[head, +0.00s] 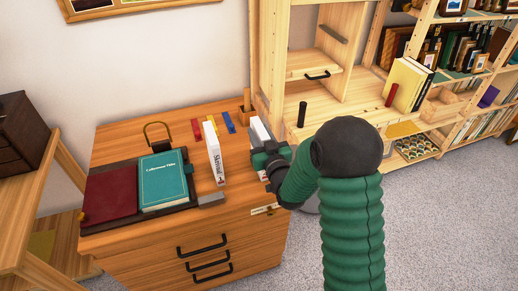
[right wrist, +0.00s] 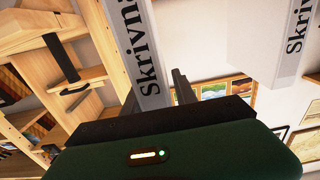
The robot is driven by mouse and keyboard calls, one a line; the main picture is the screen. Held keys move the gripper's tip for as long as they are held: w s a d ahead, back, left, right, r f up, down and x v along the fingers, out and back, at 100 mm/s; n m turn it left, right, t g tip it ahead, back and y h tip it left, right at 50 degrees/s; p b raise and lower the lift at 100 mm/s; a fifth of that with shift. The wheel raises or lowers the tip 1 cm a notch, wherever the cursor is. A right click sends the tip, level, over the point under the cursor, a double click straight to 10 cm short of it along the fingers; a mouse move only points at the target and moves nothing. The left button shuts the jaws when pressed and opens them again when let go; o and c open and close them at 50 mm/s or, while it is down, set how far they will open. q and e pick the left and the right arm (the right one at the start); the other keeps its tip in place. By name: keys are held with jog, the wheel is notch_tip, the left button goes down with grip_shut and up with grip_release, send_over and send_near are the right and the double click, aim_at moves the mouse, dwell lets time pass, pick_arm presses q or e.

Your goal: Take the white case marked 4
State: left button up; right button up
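A white case (head: 260,132) with dark spine lettering stands upright on the wooden drawer cabinet (head: 125,128), partly hidden by my right gripper (head: 264,160). In the right wrist view, a white case (right wrist: 140,40) lettered "Skrivna..." stands at my right gripper's fingers (right wrist: 157,92). One dark finger is close along its right side; the other is mostly hidden, so I cannot tell whether they grip it. Another white lettered case (head: 214,155) stands upright to the left; a second case (right wrist: 282,45) shows in the wrist view. No number 4 is readable. My left gripper is out of view.
A teal book (head: 163,180) and a dark red book (head: 110,194) lie left of the cases. Red, yellow and blue pieces (head: 212,127) lie behind. A pale wooden shelf unit (head: 325,95) rises close on the right.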

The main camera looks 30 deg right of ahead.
jog(key=shift+w+a+f, duration=0.1)
jog(key=shift+w+f, duration=0.05)
jog(key=shift+w, duration=0.1)
jog(key=c, duration=0.5)
grip_shut()
jog(key=shift+s+d, duration=0.15)
jog(key=shift+d, duration=0.3)
jog(key=shift+a, duration=0.1)
jog(key=shift+a, duration=0.1)
